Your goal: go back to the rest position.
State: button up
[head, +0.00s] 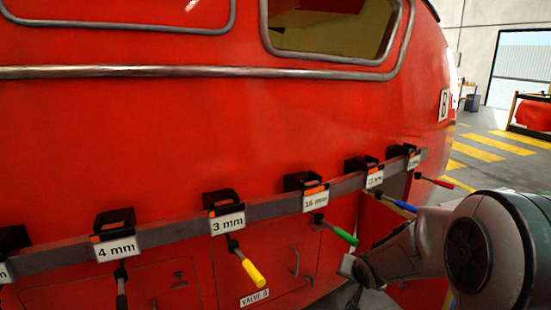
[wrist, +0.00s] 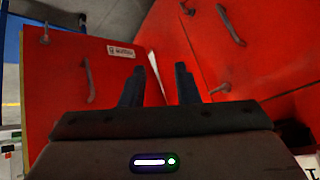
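My gripper (wrist: 161,70) shows in the wrist view with its two dark fingers apart and nothing between them. It points toward red panels and a narrow pale gap. In the head view my arm comes in from the lower right, and my gripper (head: 352,268) is low in front of the red nosecone (head: 240,120), below the tool rail (head: 270,208). Its fingers are hard to make out there.
The rail carries labelled holders with a yellow-handled tool (head: 252,272), a green-handled one (head: 344,236), a blue-handled one (head: 400,204) and others. A red door (wrist: 85,90) stands left of my gripper in the wrist view. Striped floor (head: 490,148) is open at the right.

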jog(key=s+a+r+n+g, duration=0.1)
jog(key=s+a+r, duration=0.1)
jog(key=s, duration=0.6)
jog(key=s+a+r+n+g, duration=0.1)
jog(key=s+r+n+g, duration=0.1)
jog(key=s, duration=0.7)
jog(key=s+a+r+n+g, duration=0.1)
jog(key=s+a+r+g, duration=0.1)
jog(key=s, duration=0.7)
jog(key=shift+a+r+n, duration=0.35)
jog(key=shift+r+n, duration=0.05)
jog(key=shift+r, duration=0.2)
jog(key=shift+d, duration=0.15)
